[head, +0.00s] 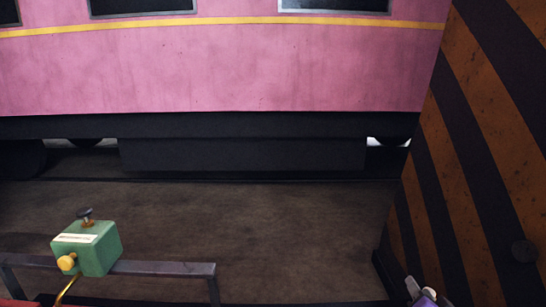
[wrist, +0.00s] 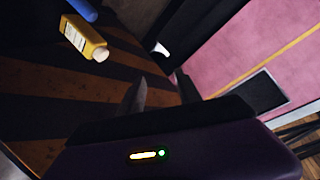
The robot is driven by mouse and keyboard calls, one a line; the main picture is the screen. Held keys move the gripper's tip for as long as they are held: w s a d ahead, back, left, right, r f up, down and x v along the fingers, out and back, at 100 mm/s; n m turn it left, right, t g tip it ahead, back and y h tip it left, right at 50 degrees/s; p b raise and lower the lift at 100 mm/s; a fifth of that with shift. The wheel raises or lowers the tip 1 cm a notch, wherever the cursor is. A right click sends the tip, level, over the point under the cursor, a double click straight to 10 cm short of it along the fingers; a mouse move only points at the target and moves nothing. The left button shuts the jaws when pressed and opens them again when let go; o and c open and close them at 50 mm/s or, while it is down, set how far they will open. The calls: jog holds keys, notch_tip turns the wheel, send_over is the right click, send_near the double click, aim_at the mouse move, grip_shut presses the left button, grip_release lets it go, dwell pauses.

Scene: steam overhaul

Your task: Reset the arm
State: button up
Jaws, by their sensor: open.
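My gripper (head: 420,288) shows at the bottom edge of the head view, right of centre, in front of the striped panel. Only its tip and a bit of purple body are in that view. In the wrist view my gripper (wrist: 162,84) is open, with two dark fingers apart and nothing visible between them. The purple wrist housing fills the bottom of that view. The rest of my arm is hidden.
An orange-and-black striped panel (head: 465,180) stands close at the right. A green box (head: 87,248) with a yellow knob sits on a rail at left. A pink carriage (head: 220,70) spans the back. The wrist view shows a yellow bottle (wrist: 82,36) and a blue object (wrist: 83,10).

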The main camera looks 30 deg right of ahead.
jog(key=s+a+r+n+t+y, duration=0.2)
jog(key=s+a+n, duration=0.15)
jog(key=a, duration=0.55)
jog(key=s+a+r+n+t+y, duration=0.15)
jog(key=a+n, duration=0.35)
jog(key=a, duration=0.5)
jog(key=s+a+r+n+t+y, duration=0.1)
jog(key=s+a+n+t, duration=0.25)
jog(key=a, duration=0.55)
jog(key=s+a+n+g+y, duration=0.2)
jog(key=s+a+y, duration=0.4)
jog(key=s+a, duration=0.6)
jog(key=shift+s+a+f+n+g, duration=0.3)
jog(key=shift+s+f+n, duration=0.2)
jog(key=shift+n, duration=0.4)
